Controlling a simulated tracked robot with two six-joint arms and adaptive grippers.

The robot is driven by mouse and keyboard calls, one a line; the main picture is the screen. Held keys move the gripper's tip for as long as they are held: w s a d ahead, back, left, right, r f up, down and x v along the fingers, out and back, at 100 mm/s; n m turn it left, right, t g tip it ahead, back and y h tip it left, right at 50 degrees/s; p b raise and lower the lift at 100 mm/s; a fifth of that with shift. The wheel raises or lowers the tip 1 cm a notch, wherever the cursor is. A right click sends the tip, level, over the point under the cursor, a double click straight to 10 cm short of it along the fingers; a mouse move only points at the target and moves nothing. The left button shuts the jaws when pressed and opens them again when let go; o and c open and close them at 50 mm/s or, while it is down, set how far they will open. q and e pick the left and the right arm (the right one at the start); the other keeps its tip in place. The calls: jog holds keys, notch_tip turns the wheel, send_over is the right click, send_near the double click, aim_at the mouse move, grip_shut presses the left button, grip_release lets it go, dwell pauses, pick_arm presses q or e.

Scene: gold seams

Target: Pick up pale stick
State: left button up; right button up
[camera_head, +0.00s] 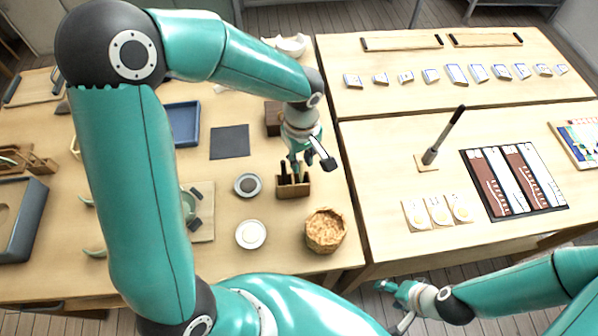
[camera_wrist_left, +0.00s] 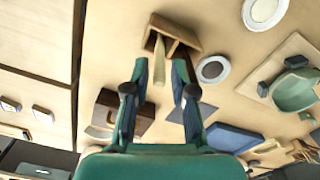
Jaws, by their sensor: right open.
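The pale stick (camera_wrist_left: 159,60) stands in a small wooden holder (camera_wrist_left: 183,36) in the left wrist view. My left gripper (camera_wrist_left: 160,68) is open, with one finger on each side of the stick's upper end; gaps show on both sides. In the head view my left gripper (camera_head: 301,166) is just above the wooden holder (camera_head: 292,188), where dark upright shapes show; I cannot make out the pale stick there. My right gripper (camera_head: 397,306) is open and empty at the bottom, low beyond the table's front edge.
Near the holder are a dark-filled round dish (camera_head: 247,185), a white dish (camera_head: 250,234) and a basket of brown shreds (camera_head: 325,231). A dark square mat (camera_head: 230,142) and a blue tray (camera_head: 184,124) lie further left. The right table holds strips and small tiles.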

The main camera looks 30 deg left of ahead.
aim_at(301, 179)
pick_arm(q)
notch_tip(301, 179, down, 3)
jog(key=shift+f+b, duration=0.2)
jog(key=shift+b, duration=0.4)
jog(key=shift+r, duration=0.1)
grip_shut()
jog(key=shift+r, duration=0.1)
notch_tip(301, 179, up, 20)
jog(key=shift+b, duration=0.45)
